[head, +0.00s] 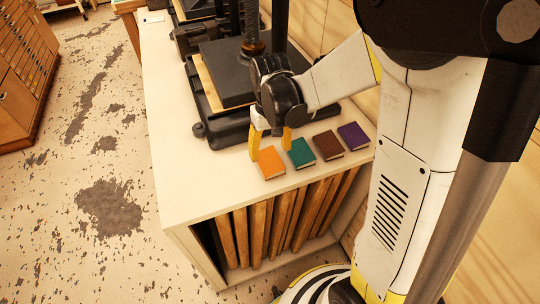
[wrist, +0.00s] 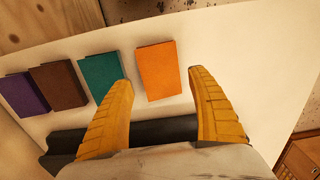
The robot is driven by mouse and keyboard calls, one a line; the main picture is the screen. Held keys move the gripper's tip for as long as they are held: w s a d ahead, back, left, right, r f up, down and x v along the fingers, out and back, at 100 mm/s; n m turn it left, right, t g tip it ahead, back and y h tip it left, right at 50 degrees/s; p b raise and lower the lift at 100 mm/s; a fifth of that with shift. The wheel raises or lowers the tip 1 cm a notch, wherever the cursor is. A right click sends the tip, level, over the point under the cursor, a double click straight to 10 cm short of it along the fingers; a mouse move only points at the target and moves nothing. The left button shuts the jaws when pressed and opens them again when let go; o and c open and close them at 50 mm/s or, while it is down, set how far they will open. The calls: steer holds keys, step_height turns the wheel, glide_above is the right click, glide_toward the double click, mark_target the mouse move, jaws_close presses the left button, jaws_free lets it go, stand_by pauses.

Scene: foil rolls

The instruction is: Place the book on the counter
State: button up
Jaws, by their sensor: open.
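Several small books lie flat in a row on the white counter (head: 185,180), near its end. From left to right in the head view they are an orange book (head: 272,162), a teal book (head: 302,153), a brown book (head: 328,145) and a purple book (head: 353,135). My gripper (head: 271,147) is open and empty above the counter, its yellow fingers near the orange and teal books. In the wrist view the orange book (wrist: 158,69) lies beyond and between the open fingertips (wrist: 160,82); the teal book (wrist: 103,76) is beside the left finger.
A black press (head: 225,75) stands on the counter behind my gripper. Brown boards (head: 270,225) stand upright in the shelf below the counter top. A wooden drawer cabinet (head: 22,70) is at the far left. The counter's left part is clear.

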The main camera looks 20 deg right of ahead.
mark_target(270, 163)
steer(key=s+r+t, duration=0.3)
steer(key=s+r, duration=0.3)
steer(key=r, duration=0.2)
steer(key=s+a+r+t+p, duration=0.1)
steer(key=s+r+t, duration=0.3)
steer(key=r, duration=0.4)
steer(key=shift+s+p, duration=0.3)
steer(key=shift+s, duration=0.6)
steer(key=shift+c, duration=0.2)
stand_by(0.5)
